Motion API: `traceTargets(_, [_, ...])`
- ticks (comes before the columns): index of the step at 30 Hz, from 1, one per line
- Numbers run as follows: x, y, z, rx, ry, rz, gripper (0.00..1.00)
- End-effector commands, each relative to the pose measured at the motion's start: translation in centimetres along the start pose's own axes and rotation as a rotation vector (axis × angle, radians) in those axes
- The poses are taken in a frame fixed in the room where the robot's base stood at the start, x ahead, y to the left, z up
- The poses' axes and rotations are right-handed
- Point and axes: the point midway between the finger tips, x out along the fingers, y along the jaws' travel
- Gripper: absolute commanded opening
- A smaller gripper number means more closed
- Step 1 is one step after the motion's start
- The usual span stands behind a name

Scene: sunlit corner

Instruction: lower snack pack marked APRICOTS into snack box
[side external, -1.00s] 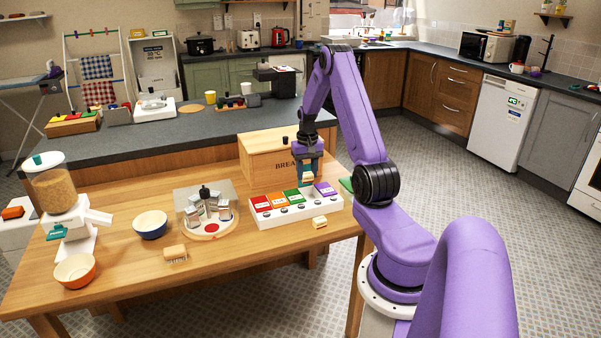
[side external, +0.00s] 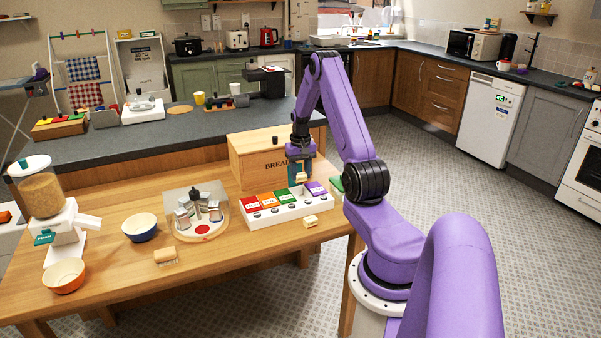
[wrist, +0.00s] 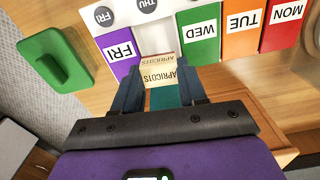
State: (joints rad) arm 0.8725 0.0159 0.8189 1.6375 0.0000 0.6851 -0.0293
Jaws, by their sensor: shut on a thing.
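My gripper (wrist: 164,90) is shut on a small cream snack pack (wrist: 160,74) marked APRICOTS. In the side view my gripper (side external: 300,172) holds this pack just above the back part of the white snack box (side external: 287,211). In the wrist view the pack is in line with the lidless THU place (wrist: 155,36), between the purple FRI lid (wrist: 118,46) and the green WED lid (wrist: 199,34). The orange TUE and red MON lids are shut. The pack hides part of the THU place, so its depth and contents cannot be told.
A wooden bread box (side external: 262,158) stands close behind the snack box. A loose green piece with a handle (wrist: 55,62) lies beside the FRI end. Another small pack (side external: 310,221) lies in front. A round holder (side external: 195,225) stands to the left.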

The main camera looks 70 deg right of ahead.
Motion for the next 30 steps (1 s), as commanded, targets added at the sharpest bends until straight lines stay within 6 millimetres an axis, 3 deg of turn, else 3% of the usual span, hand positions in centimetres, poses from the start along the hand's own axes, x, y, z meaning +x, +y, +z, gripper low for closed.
traceTargets(8, [0.3, 0.0, 0.0, 0.0, -0.001, 0.0, 0.12])
traceTargets(30, [3.4, 0.0, 0.0, -0.001, -0.001, 0.0, 0.12])
